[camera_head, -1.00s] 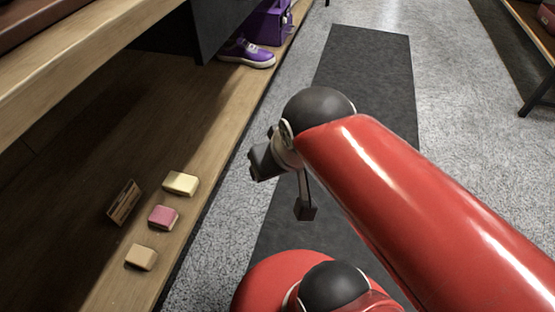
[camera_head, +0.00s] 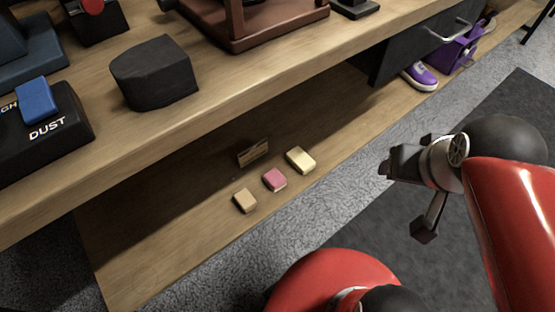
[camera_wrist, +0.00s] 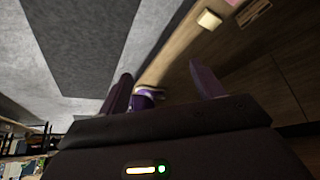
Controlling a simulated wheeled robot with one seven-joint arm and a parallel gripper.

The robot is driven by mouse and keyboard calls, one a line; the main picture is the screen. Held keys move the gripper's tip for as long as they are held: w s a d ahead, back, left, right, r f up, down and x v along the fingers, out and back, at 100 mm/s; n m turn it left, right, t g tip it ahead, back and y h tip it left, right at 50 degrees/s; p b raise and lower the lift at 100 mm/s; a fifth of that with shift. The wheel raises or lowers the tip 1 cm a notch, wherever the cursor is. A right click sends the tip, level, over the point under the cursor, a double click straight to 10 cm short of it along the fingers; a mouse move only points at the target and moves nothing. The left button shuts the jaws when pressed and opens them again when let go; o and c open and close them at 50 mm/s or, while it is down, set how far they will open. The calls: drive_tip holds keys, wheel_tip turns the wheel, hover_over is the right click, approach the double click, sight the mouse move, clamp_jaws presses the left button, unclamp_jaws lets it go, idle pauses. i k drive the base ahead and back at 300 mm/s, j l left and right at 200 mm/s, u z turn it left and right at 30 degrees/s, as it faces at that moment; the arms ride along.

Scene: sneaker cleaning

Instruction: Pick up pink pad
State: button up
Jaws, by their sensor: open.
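The pink pad (camera_head: 274,180) lies on the low wooden shelf in the head view, between a tan pad (camera_head: 245,200) and a pale yellow pad (camera_head: 300,160). My gripper (camera_head: 405,198) is to the right of the pads, out over the floor, apart from them and empty. In the wrist view the two fingers of my gripper (camera_wrist: 162,85) stand wide apart with nothing between them. A pale pad (camera_wrist: 209,19) shows near the top of the wrist view.
A small card (camera_head: 253,153) stands behind the pads. A purple sneaker (camera_head: 419,77) sits farther along the low shelf. The floor beside it is clear.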

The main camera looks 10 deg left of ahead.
sight(273, 179)
drive_tip(key=k+l+u, duration=0.15)
drive_tip(key=u, duration=0.9)
